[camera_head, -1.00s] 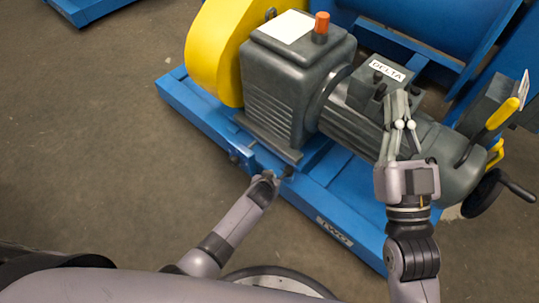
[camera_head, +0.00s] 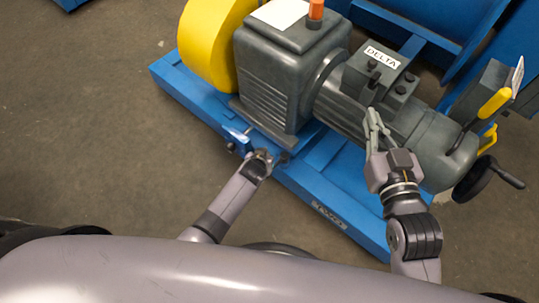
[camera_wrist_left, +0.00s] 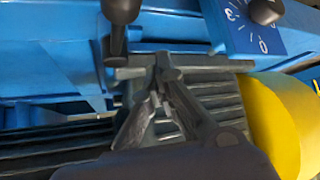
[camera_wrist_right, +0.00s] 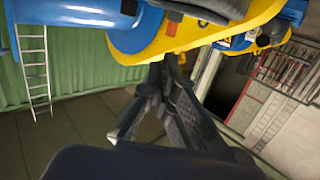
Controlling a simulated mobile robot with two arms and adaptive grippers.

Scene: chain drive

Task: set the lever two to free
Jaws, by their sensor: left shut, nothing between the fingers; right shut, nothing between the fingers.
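In the left wrist view, a black knobbed lever (camera_wrist_left: 118,35) stands left of my left gripper (camera_wrist_left: 166,62), and another black knob (camera_wrist_left: 265,11) sits over a blue plate (camera_wrist_left: 243,38) with white markings. My left gripper also shows in the head view (camera_head: 268,157), shut and empty at the blue base's front edge. A yellow-handled lever (camera_head: 494,102) is at the right end. My right gripper (camera_head: 373,114), shut and empty, is before the motor; it also shows in the right wrist view (camera_wrist_right: 166,68).
A grey gearbox (camera_head: 270,75) and motor (camera_head: 430,140) with a "DELTA" box (camera_head: 375,75) stand on a blue base (camera_head: 335,195). A yellow guard (camera_head: 207,45) is at left, a black handwheel (camera_head: 473,184) at right. The floor at left (camera_head: 90,130) is clear.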

